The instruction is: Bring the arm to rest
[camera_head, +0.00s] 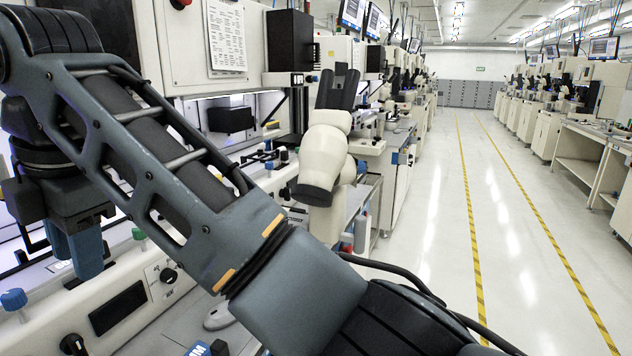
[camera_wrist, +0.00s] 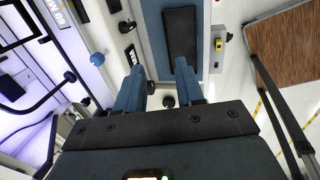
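My arm (camera_head: 170,150) crosses the head view from the bottom middle to the upper left, where it bends down. My gripper (camera_head: 78,252) hangs at the left edge, fingers pointing down, in front of the near bonder machine's lit work area. In the wrist view my gripper (camera_wrist: 160,85) shows two blue fingers set well apart with nothing held between them. The near machine's front panel (camera_head: 140,290), with knobs and a dark display, lies below and beside the gripper. Whether any part of the arm touches the machine cannot be told.
A cream and black microscope (camera_head: 325,150) stands close beyond my forearm. A blue knob (camera_head: 14,299) sits near the gripper. A brown board (camera_wrist: 288,45) shows at right in the wrist view. The aisle floor (camera_head: 510,200) between yellow-striped lines is clear; more benches line its right.

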